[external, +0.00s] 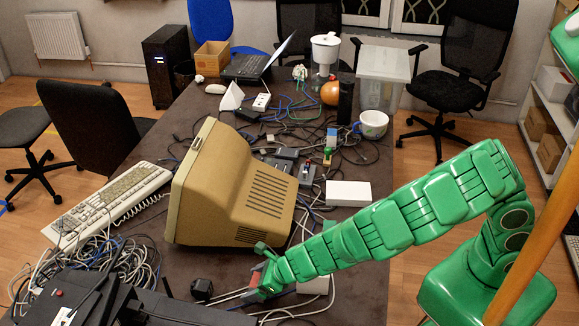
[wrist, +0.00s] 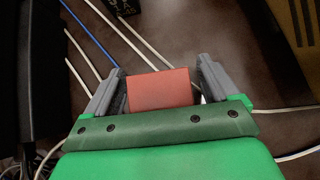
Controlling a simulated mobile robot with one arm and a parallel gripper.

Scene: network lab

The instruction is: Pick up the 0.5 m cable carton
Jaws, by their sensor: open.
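A small reddish-orange box (wrist: 158,89), likely the 0.5 m cable carton, shows in the wrist view; no label can be read on it. My gripper (wrist: 158,78) is open, with one grey finger on each side of this box. A gap shows on the left, and the right finger is very close; I cannot tell whether it touches. The box's near side is hidden behind my gripper's body. In the external view my gripper (external: 258,272) is low over the front of the table, and the box is mostly hidden there.
A beige CRT monitor (external: 228,190) stands close behind my gripper. A small black cube (external: 202,289) and black equipment (external: 75,300) are to its left. White and blue cables run around the box. A white box (external: 348,193) lies farther back. Bare tabletop (external: 358,285) shows at right.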

